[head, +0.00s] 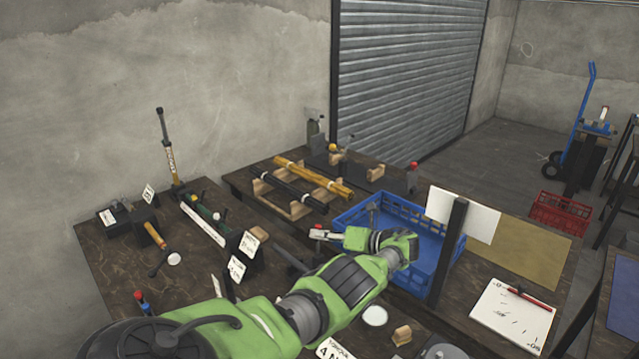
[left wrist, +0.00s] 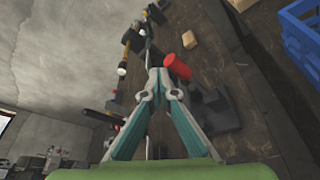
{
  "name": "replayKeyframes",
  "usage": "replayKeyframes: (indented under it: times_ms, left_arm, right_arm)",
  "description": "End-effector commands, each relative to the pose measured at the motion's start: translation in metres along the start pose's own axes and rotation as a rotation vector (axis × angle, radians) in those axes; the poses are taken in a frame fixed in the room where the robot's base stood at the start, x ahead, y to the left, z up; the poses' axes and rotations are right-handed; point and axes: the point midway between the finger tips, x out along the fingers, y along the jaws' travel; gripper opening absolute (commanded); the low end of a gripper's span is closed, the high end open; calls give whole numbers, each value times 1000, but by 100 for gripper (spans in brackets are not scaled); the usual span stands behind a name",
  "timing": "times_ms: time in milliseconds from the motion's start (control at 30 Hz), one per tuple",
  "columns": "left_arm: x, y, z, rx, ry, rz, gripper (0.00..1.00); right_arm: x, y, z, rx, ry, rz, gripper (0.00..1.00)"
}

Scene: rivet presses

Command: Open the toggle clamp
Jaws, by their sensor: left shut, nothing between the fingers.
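The toggle clamp shows in the left wrist view as a red cylindrical handle grip (left wrist: 177,66) with a dark body and base (left wrist: 213,108) on the brown bench. My left gripper (left wrist: 158,76) has its fingertips together, with nothing between them. The tips are close beside the red grip, on its left in that view; whether they touch it I cannot tell. In the head view my left gripper (head: 325,236) is above the bench, with a bit of red at its tips. My arm hides most of the clamp there. My right gripper is not in view.
A blue crate (head: 357,213) stands just right of my left gripper. Label stands (head: 237,268) and small hand tools (head: 155,235) are on the bench at left. Yellow and black bars (head: 315,178) lie on wooden supports behind. A dark post (head: 447,250) rises at right.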

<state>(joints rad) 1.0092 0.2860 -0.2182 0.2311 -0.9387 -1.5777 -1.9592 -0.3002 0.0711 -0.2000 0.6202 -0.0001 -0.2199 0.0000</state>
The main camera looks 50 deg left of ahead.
Motion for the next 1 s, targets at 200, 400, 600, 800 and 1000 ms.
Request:
replayKeyframes:
  times_ms: [200, 400, 600, 800, 1000]
  left_arm:
    - [-3, -1, 8, -10, -14, -9, 0]
    - [-4, -1, 11, -13, -18, -11, 0]
    - [-5, -1, 12, -15, -19, -12, 0]
    - [-24, -2, 11, -16, -21, -16, 0]
    - [-66, 0, 6, -9, -10, -12, 0]
  right_arm:
    - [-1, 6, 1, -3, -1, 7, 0]
    - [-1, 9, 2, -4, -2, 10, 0]
    - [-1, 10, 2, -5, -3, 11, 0]
    - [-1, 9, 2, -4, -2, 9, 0]
    - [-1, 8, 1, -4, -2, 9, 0]
